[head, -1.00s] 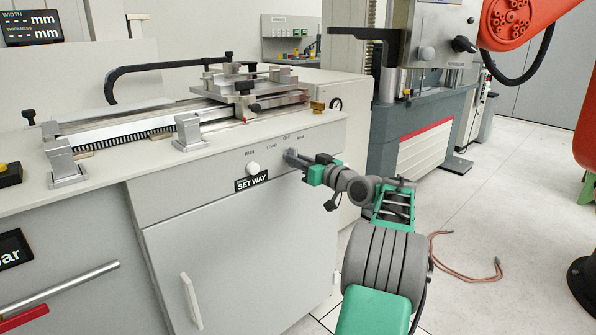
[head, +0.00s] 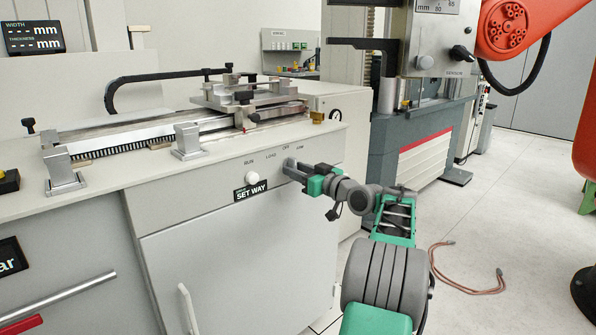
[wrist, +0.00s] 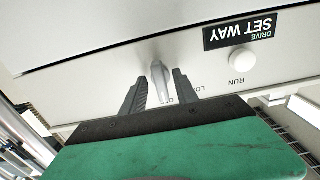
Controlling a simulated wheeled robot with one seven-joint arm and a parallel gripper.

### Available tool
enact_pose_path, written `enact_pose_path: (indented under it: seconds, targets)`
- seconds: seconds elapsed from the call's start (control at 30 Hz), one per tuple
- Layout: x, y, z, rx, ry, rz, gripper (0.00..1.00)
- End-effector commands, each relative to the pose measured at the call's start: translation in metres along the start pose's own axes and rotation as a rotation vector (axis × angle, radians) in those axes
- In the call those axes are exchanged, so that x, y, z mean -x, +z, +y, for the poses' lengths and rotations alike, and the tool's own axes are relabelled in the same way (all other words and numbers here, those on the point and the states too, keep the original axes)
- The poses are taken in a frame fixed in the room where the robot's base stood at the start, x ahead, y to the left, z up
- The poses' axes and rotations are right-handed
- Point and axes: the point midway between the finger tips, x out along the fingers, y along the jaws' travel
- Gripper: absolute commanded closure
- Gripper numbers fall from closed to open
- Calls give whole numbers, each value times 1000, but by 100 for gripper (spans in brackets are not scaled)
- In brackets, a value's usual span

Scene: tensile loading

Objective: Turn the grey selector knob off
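The grey selector knob (wrist: 160,80) shows in the wrist view on the pale machine panel, between my two fingers. Its long grip points toward the printed labels, which my gripper partly covers. I cannot tell exactly which label it points at. My gripper (wrist: 159,78) is open around the knob, with a narrow gap visible on each side. In the head view my gripper (head: 290,169) is at the panel just below the LOAD and OFF labels and hides most of the knob.
A white round button (head: 252,176) and a SET WAY plate (head: 251,191) are left of my gripper. The cabinet door (head: 235,255) is below. A metal slide fixture (head: 245,95) stands on the worktop above. A reddish cable (head: 465,283) lies on the floor.

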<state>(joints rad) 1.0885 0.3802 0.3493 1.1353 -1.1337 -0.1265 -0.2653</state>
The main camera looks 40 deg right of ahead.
Motion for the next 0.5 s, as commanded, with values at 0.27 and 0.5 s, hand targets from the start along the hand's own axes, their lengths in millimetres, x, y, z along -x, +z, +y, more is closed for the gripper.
enact_pose_path:
  seconds: [0.27, 0.5]
  targets:
    - [4, -1, 0, 0, 1, 0, 64]
    - [49, -2, 1, -1, 4, 0, 64]
